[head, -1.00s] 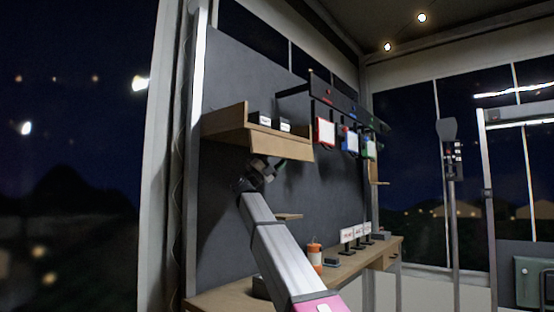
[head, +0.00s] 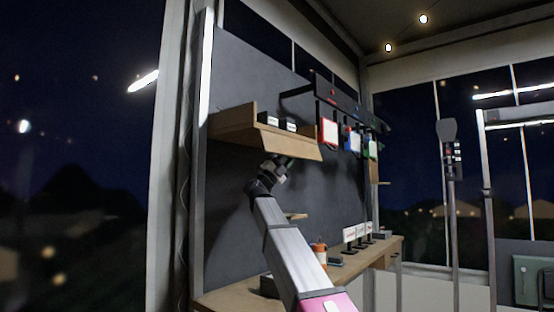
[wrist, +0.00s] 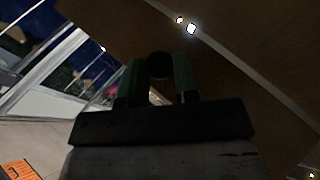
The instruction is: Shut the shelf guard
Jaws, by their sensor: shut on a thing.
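A wooden wall shelf (head: 228,124) is high on the dark wall panel in the head view. Its front board, the shelf guard (head: 290,145), hangs along the front edge and leans outward at its lower edge. My gripper (head: 284,161) is just under the guard's lower edge. In the wrist view my gripper's green-edged fingers (wrist: 159,80) are closed around a dark round knob (wrist: 159,64), apparently the guard's. A large brown surface (wrist: 240,80), probably the guard or the shelf's underside, fills the right side. The knob is hidden in the head view.
Dark boxes (head: 268,118) stand on the shelf. Red, blue and green framed cards (head: 329,132) hang from a rail just right of the guard. Below is a wooden counter (head: 235,297) with an orange-and-white canister (head: 319,254) and small signs (head: 349,234).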

